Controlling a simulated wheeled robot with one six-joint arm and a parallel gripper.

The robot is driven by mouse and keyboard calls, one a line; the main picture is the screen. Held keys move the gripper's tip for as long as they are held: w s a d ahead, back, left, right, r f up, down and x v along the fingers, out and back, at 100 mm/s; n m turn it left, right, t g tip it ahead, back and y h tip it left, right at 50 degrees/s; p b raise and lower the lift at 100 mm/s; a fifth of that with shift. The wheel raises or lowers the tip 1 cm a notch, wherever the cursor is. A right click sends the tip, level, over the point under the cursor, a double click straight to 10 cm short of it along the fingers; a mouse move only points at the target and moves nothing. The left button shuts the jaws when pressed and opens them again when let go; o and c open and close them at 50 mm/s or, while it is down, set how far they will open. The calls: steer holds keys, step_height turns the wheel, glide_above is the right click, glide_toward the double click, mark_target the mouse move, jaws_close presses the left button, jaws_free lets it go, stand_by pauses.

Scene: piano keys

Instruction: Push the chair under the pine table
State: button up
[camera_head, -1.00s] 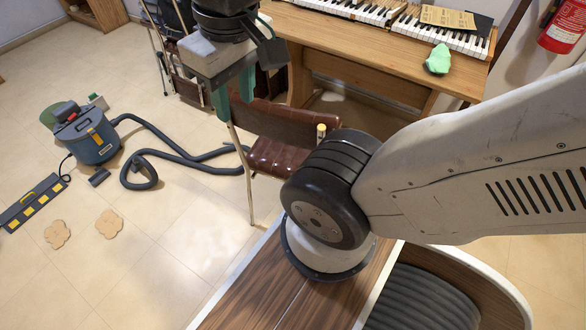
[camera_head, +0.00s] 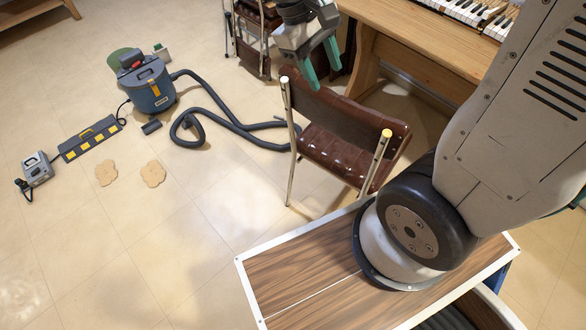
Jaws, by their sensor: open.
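The chair (camera_head: 347,118) has a brown padded seat and backrest on a metal frame. It stands upright on the floor in front of the pine table (camera_head: 403,38), its backrest toward me. The seat appears outside the table's knee space, with the table beyond it to the upper right. My gripper (camera_head: 320,72) has two green fingers, is open and empty, and hangs above the chair, near the backrest's left end in the picture. I cannot tell whether it touches the chair. My arm hides part of the table's right side.
A blue vacuum cleaner (camera_head: 148,86) stands left, its dark hose (camera_head: 225,122) reaching toward the chair's legs. A yellow-and-black box (camera_head: 90,138), a grey device (camera_head: 37,168) and two tan flat pieces (camera_head: 153,173) lie left. Piano keys (camera_head: 480,15) rest on the table. Floor at lower left is clear.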

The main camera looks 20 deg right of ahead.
steer(key=w+a+f+n+t+h, duration=0.1)
steer(key=w+a+f+n+h, duration=0.25)
steer(key=f, duration=0.85)
steer(key=w+f+n+t+h, duration=0.15)
steer(key=w+f+n, duration=0.25)
steer(key=w+f, duration=0.5)
steer(key=w+a+f+n+h, duration=0.2)
steer(key=w+f+n+h, duration=0.1)
steer(key=f, duration=1.1)
steer(key=n+t, duration=0.7)
steer(key=n, duration=0.2)
glide_toward(291, 169)
steer(key=shift+g+y, duration=0.25)
steer(key=shift+y, duration=0.15)
steer(key=x, duration=1.1)
steer(key=shift+w+r, duration=0.15)
jaws_close()
steer(key=w+d, duration=0.2)
steer(key=d, duration=0.8)
steer(key=w+d, duration=0.2)
steer(key=d, duration=0.8)
steer(key=shift+w+d, duration=0.3)
steer(key=shift+d, duration=0.1)
steer(key=shift+r, duration=0.1)
